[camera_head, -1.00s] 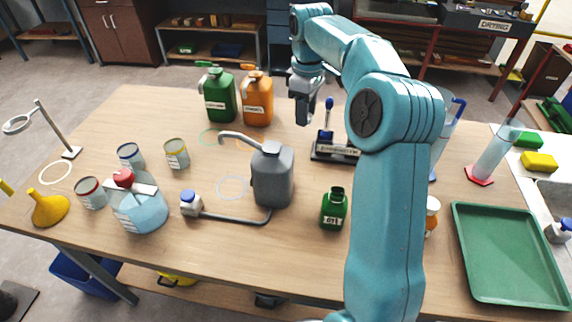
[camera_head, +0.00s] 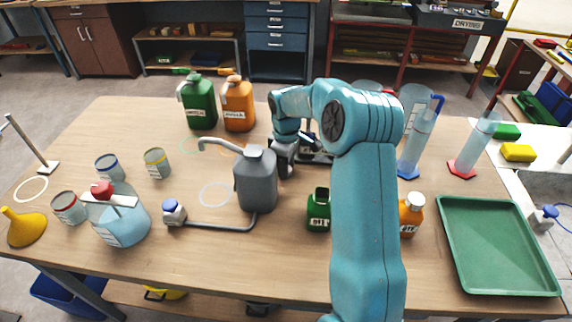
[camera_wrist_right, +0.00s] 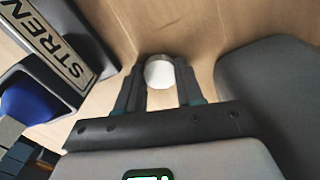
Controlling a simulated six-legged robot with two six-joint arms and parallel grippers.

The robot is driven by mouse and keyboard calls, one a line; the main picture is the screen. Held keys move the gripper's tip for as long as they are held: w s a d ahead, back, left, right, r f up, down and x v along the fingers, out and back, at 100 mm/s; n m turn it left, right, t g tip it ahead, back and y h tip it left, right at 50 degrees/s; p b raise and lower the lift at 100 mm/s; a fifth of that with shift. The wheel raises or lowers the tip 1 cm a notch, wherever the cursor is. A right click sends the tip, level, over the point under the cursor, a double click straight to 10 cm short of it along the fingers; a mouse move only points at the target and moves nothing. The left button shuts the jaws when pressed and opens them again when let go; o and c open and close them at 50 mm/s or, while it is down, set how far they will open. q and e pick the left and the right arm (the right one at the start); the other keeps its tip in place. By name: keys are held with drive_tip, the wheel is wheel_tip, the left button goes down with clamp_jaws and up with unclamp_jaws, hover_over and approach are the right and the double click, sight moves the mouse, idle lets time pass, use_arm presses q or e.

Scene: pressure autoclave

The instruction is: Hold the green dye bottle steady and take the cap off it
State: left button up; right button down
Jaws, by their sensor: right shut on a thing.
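The green dye bottle (camera_head: 319,212) stands upright on the table, left of my right forearm. Its neck looks dark and open, with no cap on it. My right gripper (camera_head: 284,172) is low over the table, beside and behind the grey jug, away from the bottle. In the right wrist view, my right gripper (camera_wrist_right: 160,86) is shut on a round white cap (camera_wrist_right: 159,72) between its fingertips. The cap cannot be made out in the head view. My left gripper is in neither view.
The grey jug (camera_head: 256,182) stands close by the right gripper. A labelled dark stand (camera_head: 314,158) is just behind. An orange bottle (camera_head: 410,215) with a white cap and a green tray (camera_head: 497,288) are right of my arm.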

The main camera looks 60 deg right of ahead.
drive_tip(key=shift+s+a+r, duration=0.1)
drive_tip(key=shift+r, duration=0.05)
drive_tip(key=shift+f, duration=0.2)
drive_tip(key=c, duration=0.7)
unclamp_jaws()
wheel_tip(320, 180, up, 12)
drive_tip(key=shift+r, duration=0.2)
drive_tip(key=shift+r+p, duration=0.1)
drive_tip(key=shift+p, duration=0.25)
